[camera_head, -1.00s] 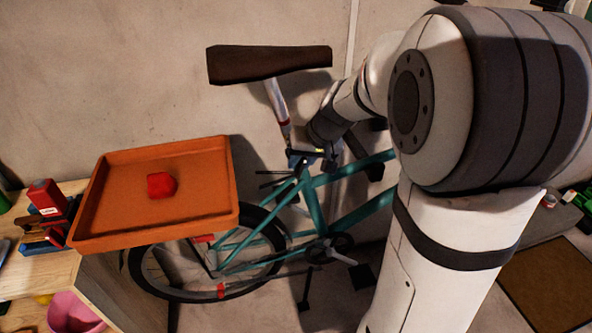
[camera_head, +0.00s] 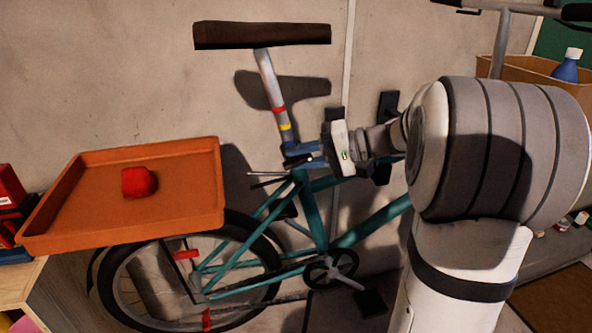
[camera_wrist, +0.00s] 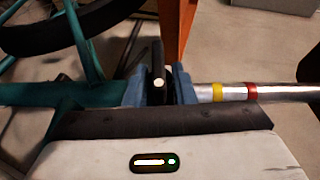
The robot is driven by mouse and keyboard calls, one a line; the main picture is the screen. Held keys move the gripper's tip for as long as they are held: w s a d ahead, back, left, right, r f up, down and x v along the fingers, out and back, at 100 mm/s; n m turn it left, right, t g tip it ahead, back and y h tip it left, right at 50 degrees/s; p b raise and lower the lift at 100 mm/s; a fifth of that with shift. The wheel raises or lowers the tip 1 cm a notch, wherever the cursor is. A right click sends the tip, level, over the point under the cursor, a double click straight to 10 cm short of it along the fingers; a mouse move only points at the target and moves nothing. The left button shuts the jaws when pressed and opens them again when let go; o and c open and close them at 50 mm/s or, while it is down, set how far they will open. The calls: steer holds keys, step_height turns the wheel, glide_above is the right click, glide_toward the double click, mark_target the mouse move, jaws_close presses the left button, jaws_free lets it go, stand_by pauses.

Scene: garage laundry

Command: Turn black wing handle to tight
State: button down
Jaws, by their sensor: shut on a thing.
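The black wing handle (camera_wrist: 158,72) sits at the seat clamp of a teal bicycle (camera_head: 312,215). In the wrist view it stands between the two blue fingers of my gripper (camera_wrist: 159,88), which are shut on it. In the head view my gripper (camera_head: 302,156) reaches the clamp from the right, and its fingers largely hide the handle. The silver seat post (camera_head: 268,80) rises from the clamp with a red and a yellow band showing, and carries a dark brown saddle (camera_head: 262,35). I cannot tell how tight the clamp is.
An orange tray (camera_head: 205,205) with a red lump (camera_head: 139,182) in it stands left of the bicycle. The wall (camera_head: 120,80) is close behind the bicycle. A cardboard box (camera_head: 520,75) with a blue bottle (camera_head: 568,66) stands at the back right.

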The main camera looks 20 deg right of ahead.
steer(key=y+b, duration=0.1)
steer(key=m+y+b, duration=0.1)
steer(key=y, duration=0.1)
steer(key=shift+f+t, duration=0.25)
steer(key=shift+t, duration=0.15)
steer(key=shift+y, duration=0.3)
steer(key=c, duration=1.5)
jaws_free()
steer(key=v, duration=0.7)
steer(key=shift+s+d, duration=0.2)
steer(key=shift+d, duration=0.15)
